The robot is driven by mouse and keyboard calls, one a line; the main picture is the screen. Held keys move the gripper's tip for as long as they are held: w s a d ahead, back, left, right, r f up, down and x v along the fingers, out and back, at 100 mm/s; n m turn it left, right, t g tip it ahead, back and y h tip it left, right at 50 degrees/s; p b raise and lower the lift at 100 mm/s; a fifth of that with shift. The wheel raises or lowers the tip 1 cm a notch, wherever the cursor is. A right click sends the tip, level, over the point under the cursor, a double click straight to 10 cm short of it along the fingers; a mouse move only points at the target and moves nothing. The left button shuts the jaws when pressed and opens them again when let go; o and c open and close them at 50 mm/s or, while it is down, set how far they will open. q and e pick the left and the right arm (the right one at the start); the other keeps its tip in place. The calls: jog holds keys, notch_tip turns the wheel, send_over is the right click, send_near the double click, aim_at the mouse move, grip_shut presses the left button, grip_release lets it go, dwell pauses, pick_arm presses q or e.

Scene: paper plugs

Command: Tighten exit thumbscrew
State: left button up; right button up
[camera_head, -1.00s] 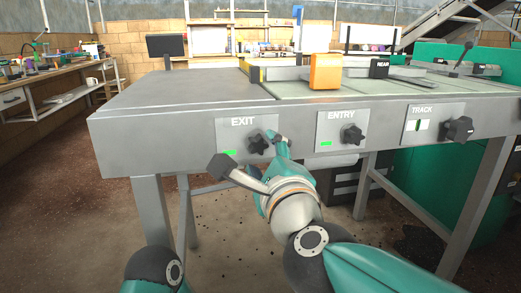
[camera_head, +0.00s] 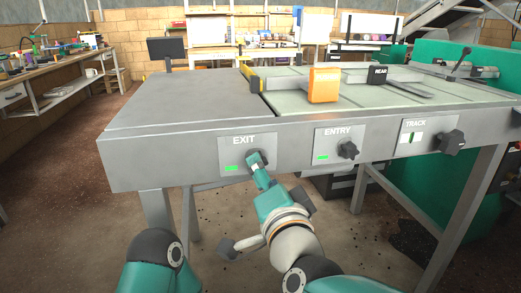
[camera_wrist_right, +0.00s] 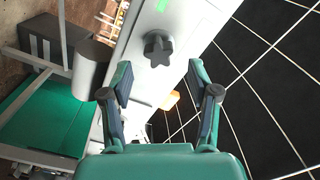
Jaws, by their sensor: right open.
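The EXIT thumbscrew (camera_head: 257,158) is a dark star-shaped knob on a grey panel (camera_head: 238,145) on the table's front face. My right gripper (camera_head: 259,172) is just in front of and below it, and hides part of it. In the right wrist view the EXIT knob (camera_wrist_right: 159,49) shows whole, centred and a little beyond the fingertips. That gripper (camera_wrist_right: 160,72) is open, with one finger on each side and nothing between them.
A green light (camera_head: 232,168) shows on the EXIT panel. The ENTRY knob (camera_head: 348,150) and TRACK knob (camera_head: 452,142) sit to the right on the same face. The floor in front is free.

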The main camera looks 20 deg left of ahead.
jog(key=shift+f, duration=0.1)
jog(key=shift+w+a, duration=0.1)
dwell(0.3)
jog(key=shift+x, duration=1.85)
jog(key=c, duration=1.1)
grip_shut()
